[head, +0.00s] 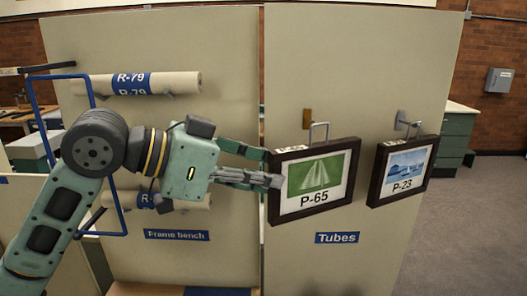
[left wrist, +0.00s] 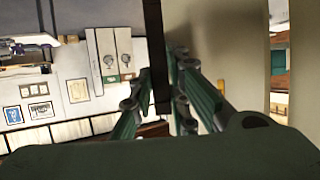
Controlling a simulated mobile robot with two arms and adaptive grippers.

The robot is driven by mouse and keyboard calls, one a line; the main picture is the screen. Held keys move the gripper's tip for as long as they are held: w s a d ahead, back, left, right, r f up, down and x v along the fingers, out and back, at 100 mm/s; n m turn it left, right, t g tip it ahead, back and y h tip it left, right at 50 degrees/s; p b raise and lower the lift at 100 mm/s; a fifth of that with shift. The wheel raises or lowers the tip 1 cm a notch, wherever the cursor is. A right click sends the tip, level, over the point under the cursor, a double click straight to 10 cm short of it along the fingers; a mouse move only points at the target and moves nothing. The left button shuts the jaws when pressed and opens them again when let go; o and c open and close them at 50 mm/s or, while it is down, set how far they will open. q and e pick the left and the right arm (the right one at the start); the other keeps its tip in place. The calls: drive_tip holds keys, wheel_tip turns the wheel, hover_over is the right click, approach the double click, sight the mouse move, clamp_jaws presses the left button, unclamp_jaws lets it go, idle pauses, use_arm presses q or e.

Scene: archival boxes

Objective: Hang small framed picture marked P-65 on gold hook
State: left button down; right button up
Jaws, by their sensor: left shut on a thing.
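The small framed picture P-65 (head: 314,183) has a dark frame and a green image. My left gripper (head: 272,168) is shut on its left edge and holds it upright, in front of the right-hand panel. A metal hanging loop (head: 319,131) stands up from its top edge. The gold hook (head: 306,118) is on the panel just behind and left of the loop. I cannot tell whether loop and hook touch. In the left wrist view the dark frame edge (left wrist: 156,50) runs between the fingers. My right gripper is not in view.
Framed picture P-23 (head: 404,171) hangs on a silver hook (head: 402,121) close on the right. Rolled tubes marked R-79 (head: 180,83) lie on the left panel. A blue wire frame (head: 90,90) stands by my left arm. Open floor (head: 470,220) lies at right.

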use_arm(q)
drive_tip(key=shift+w+r, duration=0.1)
drive_tip(key=shift+w, duration=1.35)
drive_tip(key=shift+p, duration=0.45)
drive_tip(key=shift+w+p, duration=1.4)
drive_tip(key=shift+w, duration=0.85)
idle(1.2)
drive_tip(key=shift+r+p, duration=0.1)
drive_tip(key=shift+p, duration=0.2)
drive_tip(key=shift+f, duration=0.8)
idle(1.0)
idle(0.3)
drive_tip(key=c, duration=1.6)
unclamp_jaws()
